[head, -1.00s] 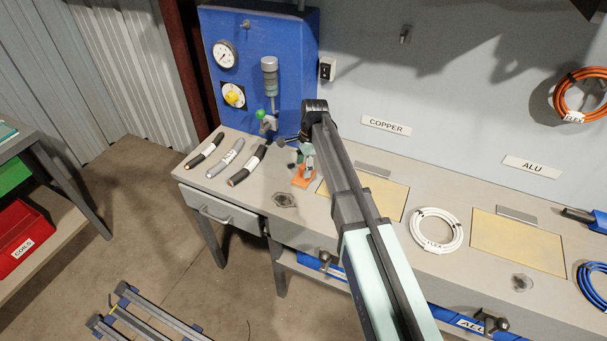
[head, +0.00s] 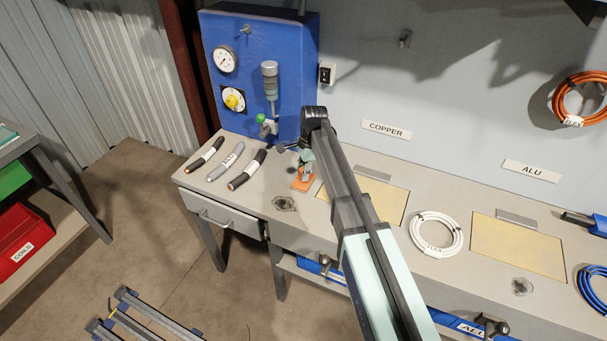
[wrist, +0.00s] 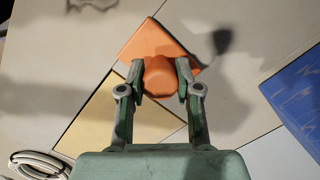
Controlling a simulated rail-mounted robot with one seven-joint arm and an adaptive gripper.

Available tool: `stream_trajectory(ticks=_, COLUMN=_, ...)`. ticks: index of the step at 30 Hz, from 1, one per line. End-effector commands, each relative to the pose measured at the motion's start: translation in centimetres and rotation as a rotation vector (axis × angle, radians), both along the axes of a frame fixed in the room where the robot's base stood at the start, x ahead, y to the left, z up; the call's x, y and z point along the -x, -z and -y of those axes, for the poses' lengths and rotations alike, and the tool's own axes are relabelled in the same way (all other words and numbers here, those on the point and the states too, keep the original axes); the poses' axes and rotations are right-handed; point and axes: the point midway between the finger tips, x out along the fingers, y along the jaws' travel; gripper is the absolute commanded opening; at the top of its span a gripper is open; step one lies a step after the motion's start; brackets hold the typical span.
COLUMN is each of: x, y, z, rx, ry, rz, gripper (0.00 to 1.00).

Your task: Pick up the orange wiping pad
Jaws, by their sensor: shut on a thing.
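The orange wiping pad (wrist: 150,38) is a flat square with a rounded orange grip (wrist: 160,78) on top. In the wrist view the two fingers of my gripper (wrist: 160,80) are closed on either side of that grip. In the head view the pad (head: 303,184) is on or just above the grey bench, left of the pale yellow panel under the COPPER sign. My gripper (head: 305,170) is over it, partly hidden by my arm. I cannot tell whether the pad touches the bench.
Several cable pieces (head: 247,169) lie left of the pad. A blue panel (head: 250,60) with gauges stands behind them. A white cable coil (head: 435,233) lies to the right, between two yellow panels (head: 515,245). A round fitting (head: 285,203) sits near the bench's front edge.

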Motion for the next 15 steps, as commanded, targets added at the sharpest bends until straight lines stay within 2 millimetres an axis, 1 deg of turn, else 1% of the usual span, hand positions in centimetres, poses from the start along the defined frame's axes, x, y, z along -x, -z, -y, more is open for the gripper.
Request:
stream_trajectory(ticks=5, x=-0.1, y=-1.3, z=0.0, rx=-0.001, ry=0.0, rz=0.003, gripper=0.0)
stream_trajectory(ticks=8, x=-0.1, y=-2.6, z=0.0, rx=-0.001, ry=0.0, rz=0.003, gripper=0.0)
stream_trajectory(ticks=11, x=-0.1, y=-4.7, z=0.0, rx=-0.001, ry=0.0, rz=0.004, gripper=0.0)
stream_trajectory(ticks=15, x=-0.2, y=-8.3, z=0.0, rx=-0.001, ry=0.0, rz=0.004, gripper=0.0)
